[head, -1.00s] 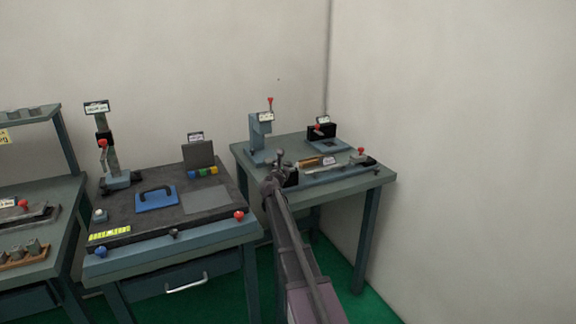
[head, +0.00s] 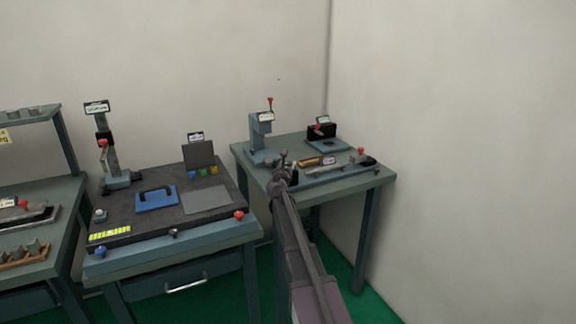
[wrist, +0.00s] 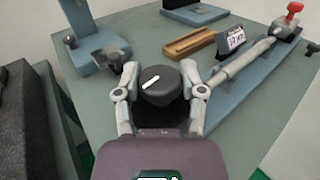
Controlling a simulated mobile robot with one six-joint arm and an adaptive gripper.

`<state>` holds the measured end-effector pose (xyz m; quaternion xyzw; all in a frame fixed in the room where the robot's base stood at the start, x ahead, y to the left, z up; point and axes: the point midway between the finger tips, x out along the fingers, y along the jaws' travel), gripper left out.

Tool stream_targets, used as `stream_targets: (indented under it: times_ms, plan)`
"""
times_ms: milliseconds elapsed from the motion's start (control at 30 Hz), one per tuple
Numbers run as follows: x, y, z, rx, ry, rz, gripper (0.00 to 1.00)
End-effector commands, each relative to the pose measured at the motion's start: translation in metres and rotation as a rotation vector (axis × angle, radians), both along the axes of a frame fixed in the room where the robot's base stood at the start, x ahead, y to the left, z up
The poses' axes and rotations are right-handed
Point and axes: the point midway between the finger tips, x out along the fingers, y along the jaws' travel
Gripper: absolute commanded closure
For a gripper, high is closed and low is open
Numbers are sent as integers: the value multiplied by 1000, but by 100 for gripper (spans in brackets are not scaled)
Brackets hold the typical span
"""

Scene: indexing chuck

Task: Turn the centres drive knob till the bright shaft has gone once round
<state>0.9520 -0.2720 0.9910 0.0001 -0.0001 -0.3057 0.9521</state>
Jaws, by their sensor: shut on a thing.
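In the wrist view the dark round drive knob (wrist: 160,88) sits between my two fingers, with a white line across its top slanting up to the right. My gripper (wrist: 161,92) is shut on the knob from both sides. The bright shaft (wrist: 245,58) lies to the right of the knob along a blue-grey bed. In the head view my gripper (head: 283,162) is at the left end of the centres device, and the knob is hard to make out there. The shaft (head: 335,169) shows beyond it.
A wooden block (wrist: 188,43) and a small label plate (wrist: 231,38) stand behind the shaft. A red knob (wrist: 294,8) is at the far end of the bed. A blue-grey stand (head: 260,135) rises at the back left of the bench. A dark surface plate (head: 165,215) lies left.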

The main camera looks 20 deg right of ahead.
Motion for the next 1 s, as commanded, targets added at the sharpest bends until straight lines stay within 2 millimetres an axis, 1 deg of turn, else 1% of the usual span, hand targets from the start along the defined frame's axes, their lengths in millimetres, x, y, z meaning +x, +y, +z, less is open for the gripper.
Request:
stream_targets:
  times_ms: [533, 700, 1000]
  plan:
    - [1, -2, 0, -2, 1, 317, 95]
    - [2, -1, 0, -1, 1, 371, 95]
    - [2, -1, 1, 0, 0, 394, 95]
